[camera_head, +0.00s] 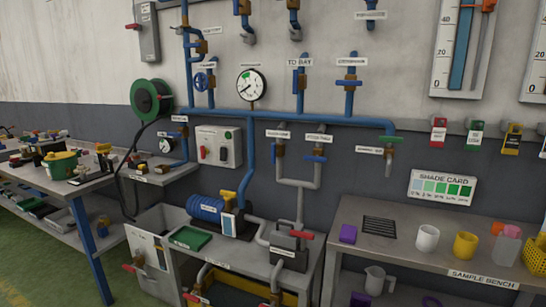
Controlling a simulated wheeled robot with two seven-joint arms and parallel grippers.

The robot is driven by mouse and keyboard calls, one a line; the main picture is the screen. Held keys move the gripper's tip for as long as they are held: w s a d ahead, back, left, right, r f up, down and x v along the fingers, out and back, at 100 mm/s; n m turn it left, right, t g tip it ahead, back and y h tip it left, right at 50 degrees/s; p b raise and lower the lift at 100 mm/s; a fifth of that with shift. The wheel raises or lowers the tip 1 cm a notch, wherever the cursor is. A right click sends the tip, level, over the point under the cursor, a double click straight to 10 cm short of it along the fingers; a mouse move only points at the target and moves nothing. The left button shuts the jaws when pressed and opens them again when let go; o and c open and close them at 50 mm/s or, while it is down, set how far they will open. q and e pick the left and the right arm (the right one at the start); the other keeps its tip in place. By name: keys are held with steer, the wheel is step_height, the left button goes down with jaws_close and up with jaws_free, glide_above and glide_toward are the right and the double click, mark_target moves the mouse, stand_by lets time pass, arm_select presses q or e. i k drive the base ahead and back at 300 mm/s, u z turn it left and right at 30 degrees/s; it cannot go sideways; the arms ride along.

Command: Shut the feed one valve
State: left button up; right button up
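Several labelled valves sit on the blue wall pipes, and most labels are too small to read, so I cannot tell which valve is feed one. Above the main pipe are a valve under a "TO BAY" label (299,62), a blue-handled valve (350,82) and a blue handwheel (201,82). A green-handled valve (389,139) is at the right pipe end. Neither gripper is in view.
A blue pump (208,208) and a grey box with a red lever (289,249) stand on the middle bench. The sample bench (425,249) at right holds mugs. A cluttered table (85,185) is at left. Green floor (50,265) shows at lower left.

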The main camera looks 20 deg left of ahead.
mark_target(274, 151)
steer(key=u, duration=0.55)
steer(key=k, duration=0.65)
steer(key=u, duration=0.75)
steer(key=i, duration=0.9)
steer(key=z, duration=0.5)
steer(key=i, duration=0.8)
steer(key=z, duration=0.85)
